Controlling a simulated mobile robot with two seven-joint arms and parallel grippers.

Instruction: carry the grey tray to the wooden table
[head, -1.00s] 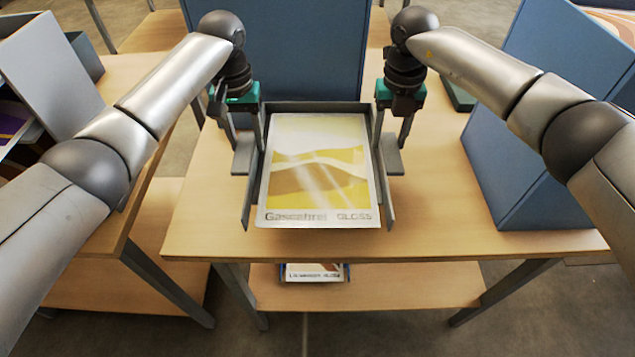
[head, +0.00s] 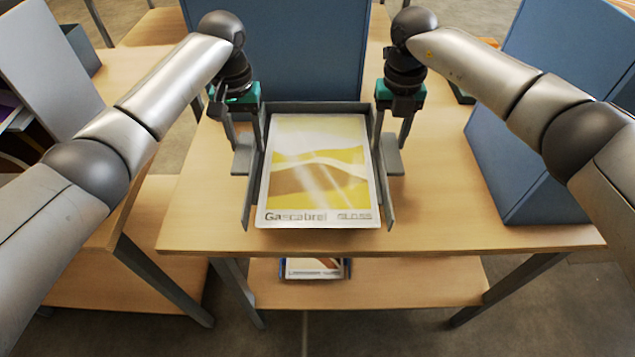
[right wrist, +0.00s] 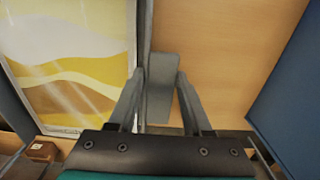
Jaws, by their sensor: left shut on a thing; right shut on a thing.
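The grey tray (head: 318,107) is in the middle of the head view, with a yellow and white sheet pack (head: 319,175) lying in it. My left gripper (head: 246,150) is shut on the tray's left handle. My right gripper (head: 391,145) is shut on the right handle. In the right wrist view, the fingers of my right gripper (right wrist: 162,85) close around the flat grey handle (right wrist: 161,92) beside the sheet pack. The wooden table (head: 440,215) lies below and around the tray. I cannot tell whether the tray touches it.
A blue panel (head: 290,45) stands behind the tray, and another blue panel (head: 520,170) stands on the right of the table. Another wooden table (head: 120,80) with a grey-white panel (head: 55,70) is on the left. A lower shelf (head: 410,285) holds another pack (head: 313,268).

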